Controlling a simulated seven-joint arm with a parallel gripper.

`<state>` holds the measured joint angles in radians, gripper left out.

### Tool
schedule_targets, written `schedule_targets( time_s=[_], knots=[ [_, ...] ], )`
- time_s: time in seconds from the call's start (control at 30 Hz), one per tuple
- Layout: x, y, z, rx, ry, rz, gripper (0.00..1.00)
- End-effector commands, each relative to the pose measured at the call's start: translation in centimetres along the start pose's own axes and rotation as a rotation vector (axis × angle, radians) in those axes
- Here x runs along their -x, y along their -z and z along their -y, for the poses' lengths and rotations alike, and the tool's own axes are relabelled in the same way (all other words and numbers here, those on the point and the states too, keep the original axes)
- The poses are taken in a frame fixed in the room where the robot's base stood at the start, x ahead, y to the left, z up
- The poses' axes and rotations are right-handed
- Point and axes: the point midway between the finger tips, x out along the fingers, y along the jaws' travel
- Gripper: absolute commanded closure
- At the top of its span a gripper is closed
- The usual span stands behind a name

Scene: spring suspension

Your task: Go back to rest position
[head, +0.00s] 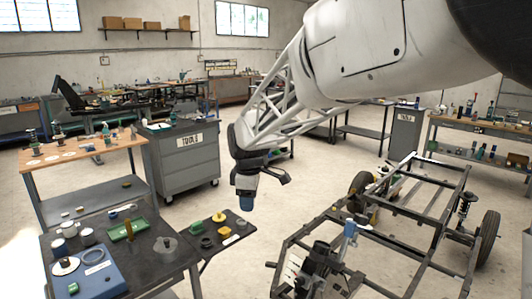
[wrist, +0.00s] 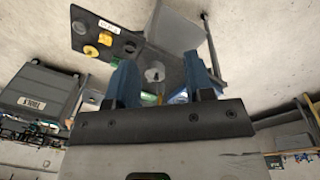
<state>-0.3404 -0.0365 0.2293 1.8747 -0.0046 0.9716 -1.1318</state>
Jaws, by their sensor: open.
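My gripper (head: 246,203) hangs in the air in the head view, between the dark bench on the left and the wheeled vehicle frame (head: 405,235) on the right. Its fingers point down. In the wrist view the two blue fingers of my gripper (wrist: 159,62) stand apart with nothing held between them. My pale lattice arm reaches in from the upper right and hides part of the room behind it.
A dark bench (head: 190,250) with a blue device (head: 98,280), green tray (head: 128,230) and small parts stands at lower left. A grey tool cabinet (head: 190,168) and wooden-topped table (head: 95,150) stand behind. A loaded shelf (head: 485,125) is at right. Open floor lies between.

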Motion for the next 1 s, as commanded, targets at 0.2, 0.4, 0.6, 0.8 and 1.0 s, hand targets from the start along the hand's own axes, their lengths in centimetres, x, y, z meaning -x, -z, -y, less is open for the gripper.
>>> schedule_targets(
  time_s=[0.2, 0.4, 0.6, 0.8, 1.0],
  knots=[
    [2.4, -5.5, 3.9, -0.214, -0.021, -0.004, 0.52],
    [3.9, -9.9, 7.8, -0.41, -0.038, -0.01, 0.52],
    [4.9, -13.9, 12.1, -0.605, -0.056, -0.017, 0.52],
    [5.3, -17.6, 16.6, -0.801, -0.072, -0.027, 0.52],
    [5.3, -20.7, 21.2, -0.996, -0.09, -0.039, 0.52]
  ],
)
